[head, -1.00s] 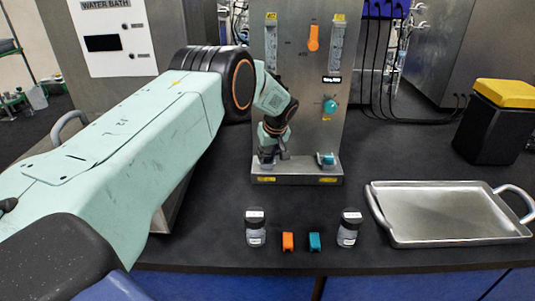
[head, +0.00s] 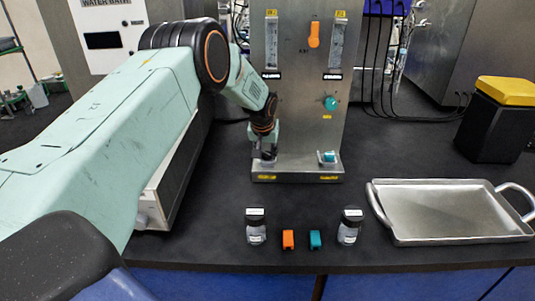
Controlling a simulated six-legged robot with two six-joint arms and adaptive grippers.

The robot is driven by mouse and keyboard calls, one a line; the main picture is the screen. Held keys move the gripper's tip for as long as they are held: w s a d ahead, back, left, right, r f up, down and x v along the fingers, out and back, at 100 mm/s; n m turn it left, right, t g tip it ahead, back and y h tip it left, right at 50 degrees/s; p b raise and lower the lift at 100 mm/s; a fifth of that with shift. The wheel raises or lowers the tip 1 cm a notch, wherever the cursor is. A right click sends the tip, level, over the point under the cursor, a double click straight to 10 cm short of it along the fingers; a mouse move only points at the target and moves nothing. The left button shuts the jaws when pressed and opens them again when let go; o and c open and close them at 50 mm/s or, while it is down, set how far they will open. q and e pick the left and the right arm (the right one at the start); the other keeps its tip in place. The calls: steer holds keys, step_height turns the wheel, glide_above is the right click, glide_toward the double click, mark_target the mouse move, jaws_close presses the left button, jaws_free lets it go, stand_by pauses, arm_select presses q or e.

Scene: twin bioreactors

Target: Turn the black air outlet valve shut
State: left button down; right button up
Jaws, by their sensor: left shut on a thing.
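A steel panel (head: 297,100) stands upright on the dark bench on a flat foot. My left arm comes in from the left, and its gripper (head: 266,156) points down at the left end of the panel's foot. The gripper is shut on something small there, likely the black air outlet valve. My fingers and wrist cover most of it, so its turn position cannot be made out. A similar outlet valve with a teal handle (head: 327,157) sits at the right end of the foot, apart from my gripper. My right gripper is not in view.
The panel carries an orange knob (head: 314,35) and a teal knob (head: 331,103). Two small jars (head: 256,227) (head: 350,227), an orange block (head: 288,240) and a teal block (head: 315,240) stand in front. A metal tray (head: 450,213) and yellow-topped black bin (head: 497,119) are right.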

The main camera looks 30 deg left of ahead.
arm_select(q)
steer(key=m+h+b, duration=0.1)
steer(key=m+b, duration=0.3)
steer(key=a+m+h+b, duration=0.1)
steer(key=m+b, duration=0.2)
steer(key=shift+w+h, duration=0.2)
steer(key=shift+h, duration=0.1)
steer(key=m+h+b, duration=0.1)
steer(key=m+b, duration=0.1)
steer(key=m, duration=0.1)
steer(key=shift+r, duration=0.15)
steer(key=shift+a+m+h+b, duration=0.1)
steer(key=shift+m+h+b, duration=0.2)
steer(key=shift+m, duration=0.3)
steer(key=shift+r+m, duration=0.1)
steer(key=shift+m, duration=0.2)
steer(key=c, duration=1.3)
jaws_free()
steer(key=shift+o, duration=1.4)
steer(key=shift+s+f, duration=0.1)
steer(key=shift+f, duration=0.1)
steer(key=v, duration=1.2)
steer(key=shift+w, duration=0.25)
